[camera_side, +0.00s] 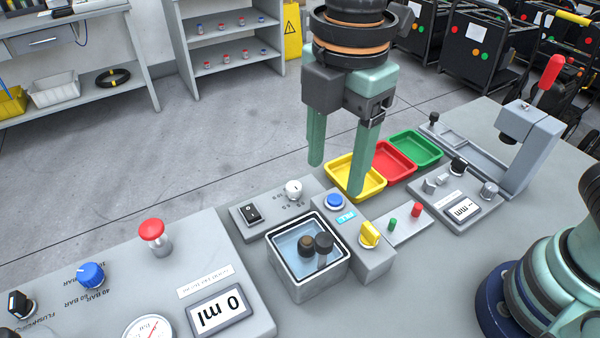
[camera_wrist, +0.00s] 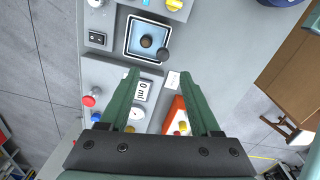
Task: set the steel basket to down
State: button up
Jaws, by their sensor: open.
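A square grey tank (camera_side: 309,291) with clear bluish liquid stands at the middle front in the side view; its square opening also shows at the top of the wrist view (camera_wrist: 129,38). Two dark round knobs show at it: a brownish one (camera_side: 305,243) inside the opening and a black one (camera_side: 324,242) beside it, near the rim. The steel basket itself is not clearly made out; I cannot tell its height in the tank. My gripper (camera_side: 336,177) is open and empty, pointing down, above and behind the tank. Its two green fingers frame the lower wrist view (camera_wrist: 158,73).
A control box with a blue button (camera_side: 335,202) and yellow knob (camera_side: 369,233) adjoins the tank. A switch panel (camera_side: 251,213) lies behind it. Yellow, red (camera_side: 394,160) and green trays sit farther back. A panel with a red button (camera_side: 152,231) stands at left.

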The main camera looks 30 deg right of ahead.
aim_at(325, 239)
jog(key=shift+n, duration=0.4)
jog(key=f, duration=0.8)
jog(key=a+f, duration=0.1)
jog(key=f, duration=0.3)
jog(key=shift+s+f, duration=0.15)
jog(key=shift+s, duration=0.2)
grip_shut()
dwell(0.6)
